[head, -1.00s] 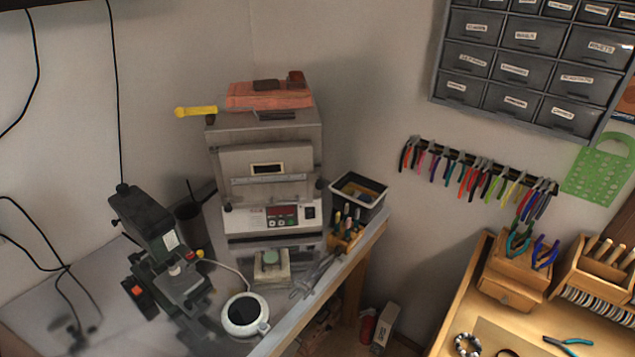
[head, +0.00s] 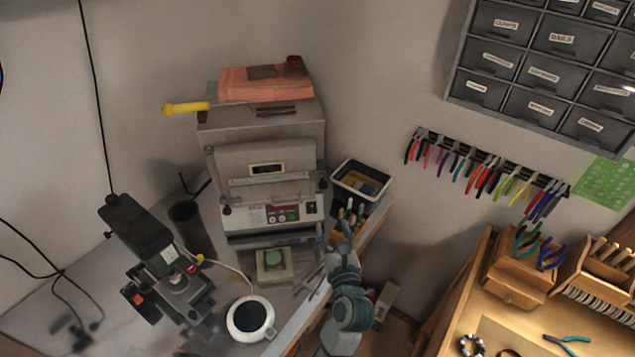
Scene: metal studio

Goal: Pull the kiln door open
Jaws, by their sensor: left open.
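The kiln (head: 312,131) is a grey box on the bench at the centre of the head view. Its door (head: 230,163), with a small dark window, is shut against the front. A pale handle bar (head: 268,180) runs across the door below the window. Below it is a control panel with a red display (head: 277,211). My left gripper (head: 345,232) is open, to the right of and below the control panel, apart from the door. It overlaps a wooden tool holder in the picture, and its fingertips are hard to make out. My right gripper is out of view.
An orange brick-like block (head: 240,87) and a yellow-handled tool (head: 186,108) lie on the kiln. A black bin (head: 375,176) stands to its right, a microscope-like device (head: 150,240) to its left. A white round pot (head: 250,319) stands in front.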

